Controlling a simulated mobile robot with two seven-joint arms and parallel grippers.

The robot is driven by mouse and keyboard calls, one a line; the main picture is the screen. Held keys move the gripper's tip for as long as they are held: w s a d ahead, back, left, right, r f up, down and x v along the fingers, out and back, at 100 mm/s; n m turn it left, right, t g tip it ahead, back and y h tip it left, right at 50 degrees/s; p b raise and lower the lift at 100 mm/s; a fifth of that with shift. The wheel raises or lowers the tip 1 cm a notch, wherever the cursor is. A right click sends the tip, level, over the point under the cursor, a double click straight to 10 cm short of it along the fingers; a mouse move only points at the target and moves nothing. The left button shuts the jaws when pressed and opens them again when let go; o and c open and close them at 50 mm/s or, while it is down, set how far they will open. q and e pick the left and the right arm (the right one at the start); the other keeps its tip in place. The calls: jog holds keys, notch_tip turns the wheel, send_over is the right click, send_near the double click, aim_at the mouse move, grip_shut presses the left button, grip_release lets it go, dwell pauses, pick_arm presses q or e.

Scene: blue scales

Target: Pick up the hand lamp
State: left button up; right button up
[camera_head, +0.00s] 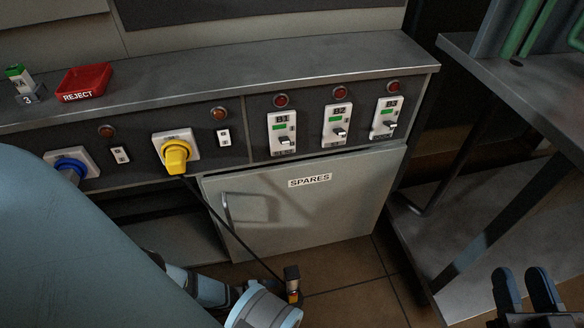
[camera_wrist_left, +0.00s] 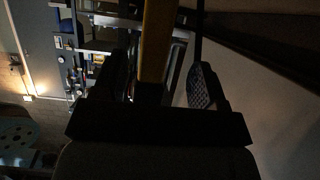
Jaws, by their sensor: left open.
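In the head view, a small black and yellow piece (camera_head: 292,283), which looks like part of the hand lamp, shows low beside my left wrist, at the lower end of a black cord (camera_head: 237,232). In the left wrist view, a yellow bar (camera_wrist_left: 155,45), probably the lamp's body, stands between the fingers of my left gripper (camera_wrist_left: 153,80). The gripper is open, with the bar nearer the left finger; contact cannot be told in this dark view. My left wrist hides the left fingers in the head view. My right gripper (camera_head: 524,287) is open and empty at lower right.
The cord runs up to a yellow plug (camera_head: 176,157) on the console. Below is a closed cabinet door marked SPARES (camera_head: 300,215). A blue plug (camera_head: 70,168), several switches and a red REJECT tray (camera_head: 84,80) are on the console. A metal table (camera_head: 530,90) stands at right.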

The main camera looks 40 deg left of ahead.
pick_arm(q)
jog(key=x, duration=0.2)
jog(key=b+x, duration=0.1)
jog(key=x, duration=0.1)
jog(key=shift+d+r, duration=0.2)
jog(key=shift+d, duration=0.15)
jog(key=shift+c, duration=0.2)
jog(key=c, duration=1.1)
jog(key=shift+r, duration=0.1)
grip_shut()
pick_arm(e)
jog(key=shift+w+d+n, duration=0.2)
jog(key=shift+w+n, duration=0.05)
jog(key=shift+n, duration=0.25)
